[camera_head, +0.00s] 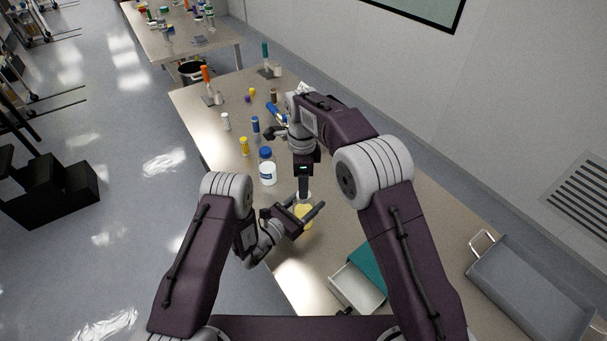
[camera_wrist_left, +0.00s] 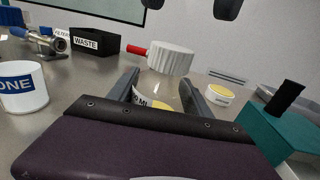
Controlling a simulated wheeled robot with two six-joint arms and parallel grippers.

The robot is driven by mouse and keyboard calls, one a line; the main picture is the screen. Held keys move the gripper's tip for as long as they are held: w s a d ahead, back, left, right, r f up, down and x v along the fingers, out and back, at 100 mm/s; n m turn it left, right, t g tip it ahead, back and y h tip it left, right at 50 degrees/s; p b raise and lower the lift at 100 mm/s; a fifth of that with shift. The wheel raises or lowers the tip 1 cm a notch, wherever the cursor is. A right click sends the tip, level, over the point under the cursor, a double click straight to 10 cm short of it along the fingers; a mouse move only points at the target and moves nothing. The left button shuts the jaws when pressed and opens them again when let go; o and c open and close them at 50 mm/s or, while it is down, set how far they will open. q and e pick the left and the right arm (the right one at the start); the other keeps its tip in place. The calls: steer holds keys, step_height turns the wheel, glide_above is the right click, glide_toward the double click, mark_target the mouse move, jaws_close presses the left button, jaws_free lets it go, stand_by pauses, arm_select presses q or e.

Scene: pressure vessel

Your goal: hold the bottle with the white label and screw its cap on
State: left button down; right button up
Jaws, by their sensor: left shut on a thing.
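A clear bottle (camera_wrist_left: 163,92) with yellow contents stands between the fingers of my left gripper (camera_head: 303,212), which is shut on it. Part of its white label (camera_wrist_left: 142,98) shows beside the left finger. A white ribbed cap (camera_wrist_left: 171,58) sits at the top of the bottle; I cannot tell how tight it is. My right gripper (camera_head: 304,188) points down from above the bottle. In the left wrist view, its two dark fingertips (camera_wrist_left: 191,6) are spread apart above the cap, not touching it. The head view largely hides the cap.
A blue-capped bottle (camera_head: 267,172) stands just behind. Several small bottles, including a yellow one (camera_head: 244,147), stand farther back. A teal-and-white box (camera_head: 358,287) and grey tray (camera_head: 530,290) are at right. A black WASTE box (camera_wrist_left: 95,42) and yellow-topped round container (camera_wrist_left: 220,93) show in the wrist view.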

steer(key=n, duration=0.6)
steer(key=shift+s+r+n, duration=0.1)
steer(key=shift+n, duration=0.2)
steer(key=n, duration=0.3)
steer(key=shift+r, duration=0.1)
steer(key=n, duration=0.6)
steer(key=shift+s+r+n, duration=0.1)
steer(key=shift+r+n, duration=0.1)
steer(key=shift+n, duration=0.1)
steer(key=n, duration=0.3)
steer(key=shift+d+r, duration=0.1)
steer(key=shift+r, duration=0.05)
steer(key=n, duration=0.5)
steer(key=shift+r+n, duration=0.3)
steer(key=n, duration=0.3)
steer(key=shift+r, duration=0.3)
steer(key=shift+r+n, duration=0.4)
steer(key=shift+r, duration=0.05)
